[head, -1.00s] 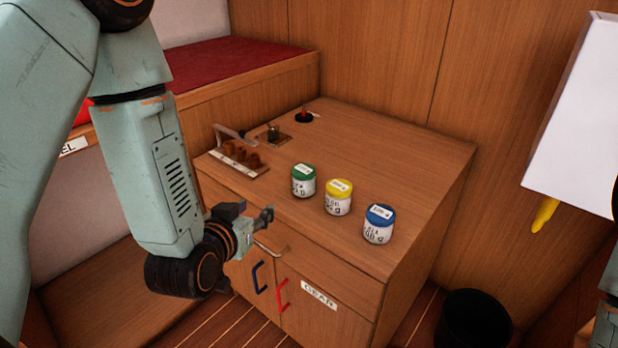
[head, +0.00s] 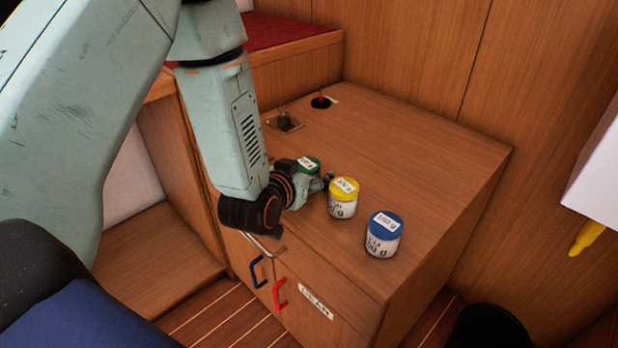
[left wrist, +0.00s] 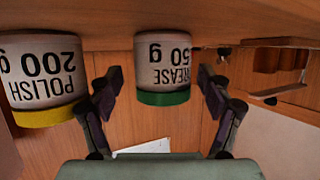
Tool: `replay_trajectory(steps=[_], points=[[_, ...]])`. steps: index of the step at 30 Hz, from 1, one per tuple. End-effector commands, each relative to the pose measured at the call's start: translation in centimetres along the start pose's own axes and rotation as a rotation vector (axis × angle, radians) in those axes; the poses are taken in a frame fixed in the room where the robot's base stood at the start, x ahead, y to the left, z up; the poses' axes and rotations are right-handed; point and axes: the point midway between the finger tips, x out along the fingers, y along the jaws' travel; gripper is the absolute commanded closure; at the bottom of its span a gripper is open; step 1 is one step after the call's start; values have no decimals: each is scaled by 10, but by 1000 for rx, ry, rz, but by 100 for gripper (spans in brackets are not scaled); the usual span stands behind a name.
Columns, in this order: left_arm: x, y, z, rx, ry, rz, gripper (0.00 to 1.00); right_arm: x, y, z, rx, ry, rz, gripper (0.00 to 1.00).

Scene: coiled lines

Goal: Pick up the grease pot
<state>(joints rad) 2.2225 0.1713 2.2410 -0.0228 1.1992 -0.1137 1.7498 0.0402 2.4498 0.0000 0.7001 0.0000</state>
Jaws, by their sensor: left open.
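The grease pot, a white jar with a green lid (head: 311,162), stands on the wooden cabinet top, partly hidden behind my left gripper (head: 320,184). In the left wrist view it appears upside down, and its label reads GREASE (left wrist: 163,62). My left gripper (left wrist: 160,97) is open there, with one finger on each side of the pot and a visible gap to it. I cannot tell how far the pot is from the palm. My right gripper is not in view.
The yellow-lidded polish pot (head: 343,200) stands close to the right of my gripper; it also shows in the left wrist view (left wrist: 40,70). A blue-lidded pot (head: 383,236) stands farther right. The back of the cabinet top (head: 410,135) is mostly clear.

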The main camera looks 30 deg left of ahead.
Motion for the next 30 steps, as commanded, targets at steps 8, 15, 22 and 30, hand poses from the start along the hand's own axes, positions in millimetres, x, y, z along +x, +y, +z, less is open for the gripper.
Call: replay_trajectory(steps=[8,15,22,30], points=[[7,-1,1,-1,-1,0,21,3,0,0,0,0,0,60],[8,-1,0,-1,0,1,34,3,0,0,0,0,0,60],[10,0,0,0,0,1,54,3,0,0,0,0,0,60],[11,0,-1,0,0,1,76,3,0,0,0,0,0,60]])
